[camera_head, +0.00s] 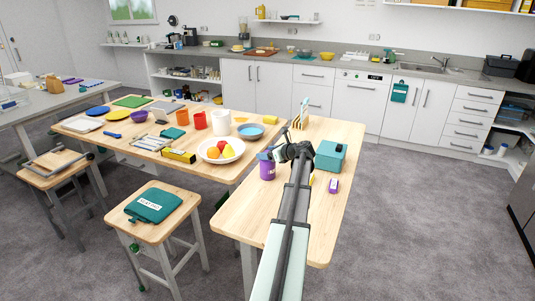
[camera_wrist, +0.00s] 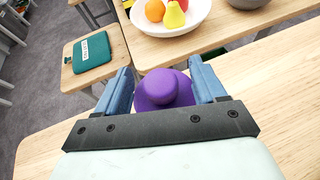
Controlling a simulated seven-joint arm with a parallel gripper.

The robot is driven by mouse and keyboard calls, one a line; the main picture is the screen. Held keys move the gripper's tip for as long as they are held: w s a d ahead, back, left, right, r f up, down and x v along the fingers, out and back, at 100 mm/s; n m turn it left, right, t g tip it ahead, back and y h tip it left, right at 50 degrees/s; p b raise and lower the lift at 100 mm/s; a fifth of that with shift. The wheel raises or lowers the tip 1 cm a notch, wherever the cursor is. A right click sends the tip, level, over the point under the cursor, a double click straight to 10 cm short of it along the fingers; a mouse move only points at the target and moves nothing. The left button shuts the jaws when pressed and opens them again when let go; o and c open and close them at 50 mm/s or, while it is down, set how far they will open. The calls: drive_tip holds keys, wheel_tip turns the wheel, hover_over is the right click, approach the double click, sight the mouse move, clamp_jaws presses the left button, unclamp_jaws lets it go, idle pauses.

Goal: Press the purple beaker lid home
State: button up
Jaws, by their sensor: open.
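The purple beaker (camera_head: 267,171) stands upright near the left edge of the right wooden table in the head view. In the wrist view its purple lid (camera_wrist: 158,90), with a round knob on top, lies between my fingers. My gripper (camera_head: 268,154) is above the beaker with its blue fingers apart on either side of the lid. In the head view the fingers and wrist cover the beaker's top, so I cannot tell how deep the lid sits. Contact between fingers and lid is not clear.
A teal box (camera_head: 330,156) and a small purple-and-white item (camera_head: 333,186) stand right of my arm. A fruit bowl (camera_head: 221,151) is on the adjoining table to the left. A stool with a teal folded cloth (camera_head: 154,206) is lower left. The table's near end is clear.

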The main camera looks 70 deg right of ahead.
drive_tip(key=v, duration=1.3)
drive_tip(key=shift+s+a+r, duration=0.15)
drive_tip(key=shift+s+r, duration=0.05)
drive_tip(key=shift+s, duration=0.15)
